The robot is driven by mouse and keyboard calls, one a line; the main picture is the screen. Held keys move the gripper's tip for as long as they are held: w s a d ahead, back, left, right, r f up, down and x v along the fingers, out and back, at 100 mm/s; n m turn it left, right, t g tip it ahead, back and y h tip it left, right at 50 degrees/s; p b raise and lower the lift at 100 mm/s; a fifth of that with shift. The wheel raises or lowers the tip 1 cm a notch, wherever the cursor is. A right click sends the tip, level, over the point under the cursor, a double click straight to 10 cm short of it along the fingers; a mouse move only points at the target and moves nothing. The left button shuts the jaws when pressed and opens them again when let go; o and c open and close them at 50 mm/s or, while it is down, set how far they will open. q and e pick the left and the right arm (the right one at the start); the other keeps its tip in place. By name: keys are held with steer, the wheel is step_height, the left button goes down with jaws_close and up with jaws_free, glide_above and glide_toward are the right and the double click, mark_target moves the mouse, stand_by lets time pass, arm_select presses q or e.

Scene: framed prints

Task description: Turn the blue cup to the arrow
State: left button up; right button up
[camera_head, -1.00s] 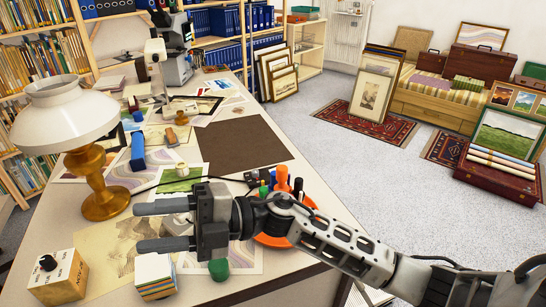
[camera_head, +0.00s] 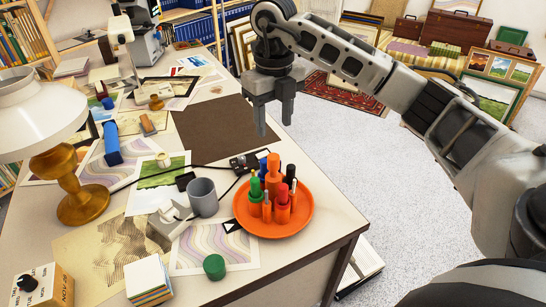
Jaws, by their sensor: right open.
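An orange round tray (camera_head: 247,222) sits near the table's front right edge and bears several coloured upright pieces. A small blue piece (camera_head: 263,167), seemingly the blue cup, stands at its far side, partly hidden behind green and orange pieces. A card with a black triangular mark (camera_head: 233,226), seemingly the arrow, lies at the tray's left front edge; the blue piece is on the far side from it. My right gripper (camera_head: 274,125) is open and empty, fingers pointing down, above and beyond the tray, apart from it. My left gripper is not in view.
A grey cup (camera_head: 203,197) stands left of the tray, beside a white-grey device (camera_head: 168,222). A green round piece (camera_head: 214,266) and a card stack (camera_head: 149,280) are in front. A lamp (camera_head: 75,185) stands at left. The brown mat (camera_head: 225,130) is clear.

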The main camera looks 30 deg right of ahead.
mark_target(274, 156)
step_height(274, 156, down, 11)
steer(key=shift+r+p, duration=0.15)
steer(key=shift+p, duration=0.35)
jaws_close()
